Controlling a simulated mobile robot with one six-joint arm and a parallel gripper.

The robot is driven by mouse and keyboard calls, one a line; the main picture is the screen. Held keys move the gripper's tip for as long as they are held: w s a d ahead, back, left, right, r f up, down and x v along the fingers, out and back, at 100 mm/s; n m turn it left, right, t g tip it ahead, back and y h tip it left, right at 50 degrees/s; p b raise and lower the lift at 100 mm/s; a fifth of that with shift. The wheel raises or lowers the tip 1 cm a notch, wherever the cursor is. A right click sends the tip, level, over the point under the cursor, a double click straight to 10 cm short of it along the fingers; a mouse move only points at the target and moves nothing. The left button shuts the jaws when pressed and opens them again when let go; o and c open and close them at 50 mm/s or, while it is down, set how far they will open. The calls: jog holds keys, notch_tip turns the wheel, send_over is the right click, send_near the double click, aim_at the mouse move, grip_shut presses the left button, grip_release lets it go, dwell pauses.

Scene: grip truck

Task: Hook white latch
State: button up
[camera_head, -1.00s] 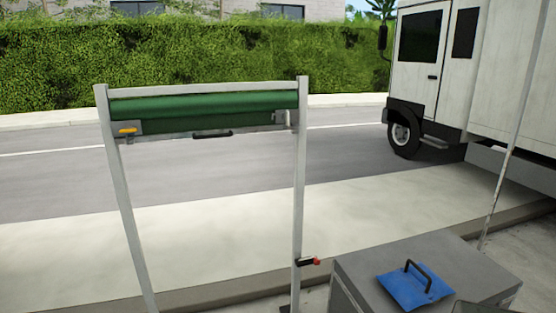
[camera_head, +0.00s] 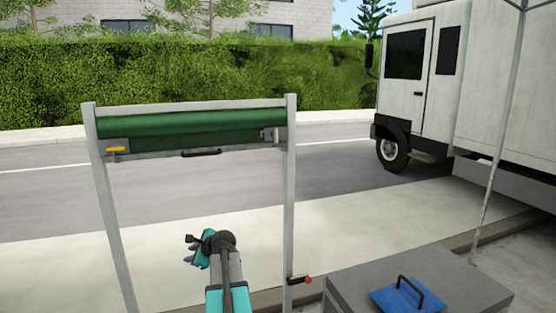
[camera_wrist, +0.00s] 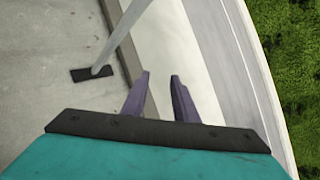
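A metal frame with two posts stands ahead, with a rolled green cover (camera_head: 200,123) across its top. A small white latch (camera_head: 268,135) sits at the right end of the roll's lower bar, by the right post. A yellow-orange latch (camera_head: 117,149) sits at the left end. A black handle (camera_head: 201,153) is at the middle of the bar. My gripper (camera_head: 192,255) is low between the posts, well below the bar. In the wrist view, the two purple fingers of my gripper (camera_wrist: 160,80) are apart with nothing between them. The latches are out of the wrist view.
A grey box (camera_head: 460,283) with a blue handled plate (camera_head: 408,297) on top stands at the right. A white truck (camera_head: 470,90) is parked behind. Open space lies between the posts.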

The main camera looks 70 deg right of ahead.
jog(key=s+d+r+m+t+h, duration=0.1)
jog(key=s+d+r+m+h, duration=0.1)
jog(key=s+d+r, duration=0.3)
jog(key=s+d+r+m+h, duration=0.1)
jog(key=s+d+r+m, duration=0.2)
jog(key=d+r, duration=0.35)
jog(key=m+h, duration=0.7)
jog(key=m, duration=0.2)
send_near(277, 135)
jog(key=v, duration=0.5)
jog(key=shift+d, duration=0.2)
jog(key=shift+w, duration=0.15)
jog(key=shift+p+x, duration=0.95)
jog(key=shift+x, duration=5.9)
